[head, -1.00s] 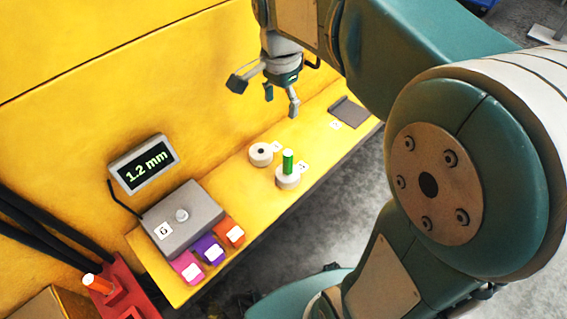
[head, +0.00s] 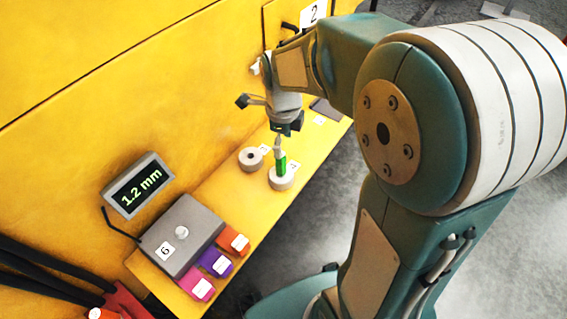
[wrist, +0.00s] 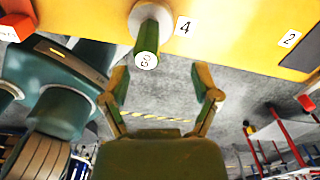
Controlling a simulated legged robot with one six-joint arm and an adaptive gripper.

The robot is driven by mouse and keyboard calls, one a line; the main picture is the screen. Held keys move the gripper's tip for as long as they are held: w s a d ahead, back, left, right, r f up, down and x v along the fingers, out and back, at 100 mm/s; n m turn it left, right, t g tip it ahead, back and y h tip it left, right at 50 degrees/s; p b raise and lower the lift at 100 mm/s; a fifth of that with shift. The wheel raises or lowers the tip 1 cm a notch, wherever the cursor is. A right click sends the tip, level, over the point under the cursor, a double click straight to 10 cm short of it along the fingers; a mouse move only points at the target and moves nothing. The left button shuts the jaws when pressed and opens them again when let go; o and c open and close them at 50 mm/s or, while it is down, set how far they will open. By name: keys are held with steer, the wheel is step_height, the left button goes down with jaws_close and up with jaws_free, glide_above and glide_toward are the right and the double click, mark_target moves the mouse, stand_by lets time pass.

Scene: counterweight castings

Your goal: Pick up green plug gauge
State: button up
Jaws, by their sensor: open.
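The green plug gauge (head: 281,165) stands upright in a pale round holder (head: 284,184) on the yellow shelf. In the wrist view the green plug gauge (wrist: 147,40) points its marked pale end toward the camera. A label reading 4 sits beside its holder (wrist: 152,13). My gripper (head: 278,143) is above the gauge in the head view, its fingers close to the gauge's top. In the wrist view my gripper (wrist: 162,80) is open and empty, fingers spread, with the gauge's end just beyond the fingertips and nearer the left one.
An empty round holder (head: 251,159) stands left of the gauge. A grey box (head: 184,235) with a knob, a display (head: 138,186) reading 1.2 mm, and pink, purple and orange blocks (head: 215,263) are further left. The yellow wall rises close behind the shelf.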

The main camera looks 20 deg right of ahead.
mark_target(280, 163)
steer(key=shift+a+f, duration=0.1)
steer(key=shift+f, duration=0.35)
steer(key=shift+s+a+f, duration=0.1)
steer(key=shift+a+f, duration=0.1)
steer(key=shift+f, duration=0.1)
steer(key=f, duration=0.3)
steer(key=a+f, duration=0.1)
steer(key=shift+s+f, duration=0.25)
steer(key=shift+s, duration=0.15)
steer(key=shift+d+f, duration=0.15)
steer(key=shift+d, duration=0.4)
steer(key=c, duration=0.4)
steer(key=shift+a, duration=0.1)
steer(key=c, duration=0.5)
steer(key=shift+a, duration=0.2)
jaws_close()
